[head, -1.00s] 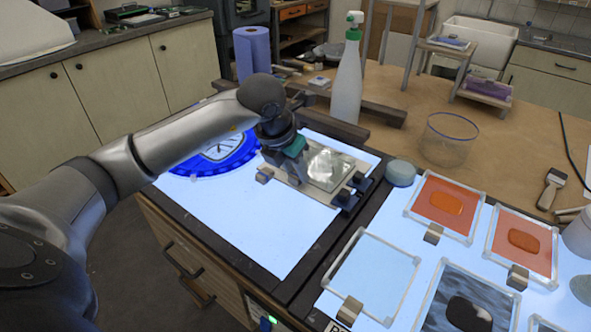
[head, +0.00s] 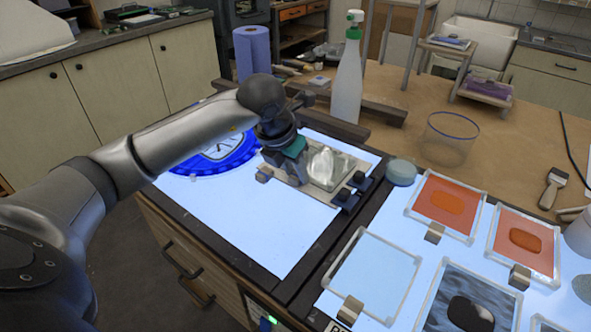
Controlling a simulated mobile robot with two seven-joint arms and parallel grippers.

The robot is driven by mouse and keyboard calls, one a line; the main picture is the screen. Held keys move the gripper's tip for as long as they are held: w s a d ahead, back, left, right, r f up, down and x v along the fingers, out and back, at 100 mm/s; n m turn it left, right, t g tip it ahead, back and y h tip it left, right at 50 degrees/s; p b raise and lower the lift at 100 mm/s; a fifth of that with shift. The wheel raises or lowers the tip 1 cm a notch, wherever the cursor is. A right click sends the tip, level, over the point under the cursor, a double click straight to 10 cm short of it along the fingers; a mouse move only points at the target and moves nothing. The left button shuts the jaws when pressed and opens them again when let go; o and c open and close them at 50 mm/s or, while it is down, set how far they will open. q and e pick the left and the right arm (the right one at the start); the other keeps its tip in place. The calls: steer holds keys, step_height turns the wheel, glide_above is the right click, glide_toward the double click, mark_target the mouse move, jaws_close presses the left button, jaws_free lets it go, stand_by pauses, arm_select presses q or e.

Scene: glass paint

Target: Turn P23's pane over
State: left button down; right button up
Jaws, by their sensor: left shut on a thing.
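My left gripper (head: 298,172) is over the far part of the left light panel (head: 250,225), and its fingers are partly hidden by its own wrist. It is shut on a clear glass pane (head: 328,166), which shows pale and shiny just right of the fingers. The pane is at a flat pale holder (head: 322,190) with dark knobs at its right end. I cannot tell whether the pane touches the holder, and no label P23 is readable. My right gripper is not in view.
A blue round tray (head: 215,158) lies left of my gripper. Framed panes, two of them orange (head: 447,203), lie on the right panel. A spray bottle (head: 348,85) and paper towel roll (head: 252,52) stand behind. A clear jar (head: 450,138) stands at the right.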

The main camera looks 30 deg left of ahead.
arm_select(q)
steer(key=shift+f, duration=0.1)
steer(key=c, duration=0.5)
jaws_free()
steer(key=p+v, duration=0.1)
steer(key=v, duration=1.4)
